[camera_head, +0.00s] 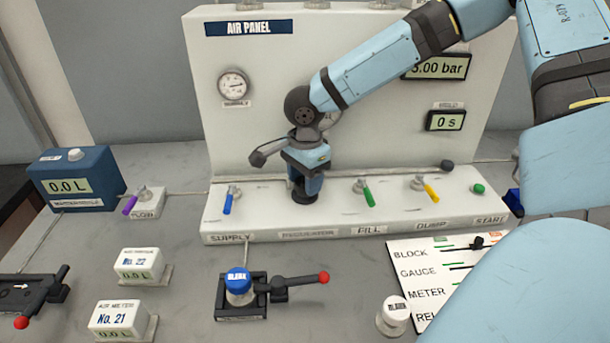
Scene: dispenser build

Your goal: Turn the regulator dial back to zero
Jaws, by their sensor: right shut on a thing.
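The regulator dial (304,196) is a dark round knob on the white ledge of the air panel (350,205), above the label REGULATOR. My right gripper (304,190) points down and is shut on the dial, hiding most of it. My right arm comes in from the upper right across the panel. The pressure display (440,67) is partly covered by my arm; it ends in ".00 bar" and its first digit is not clear. The round gauge (233,86) is on the panel's left. My left gripper is not in view.
The blue supply lever (228,202) stands left of the dial; the green fill lever (366,194) and yellow dump lever (429,190) stand right. A clamp with a red-tipped handle (300,282) holds a blue-capped part (238,285) in front. Meters stand at left.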

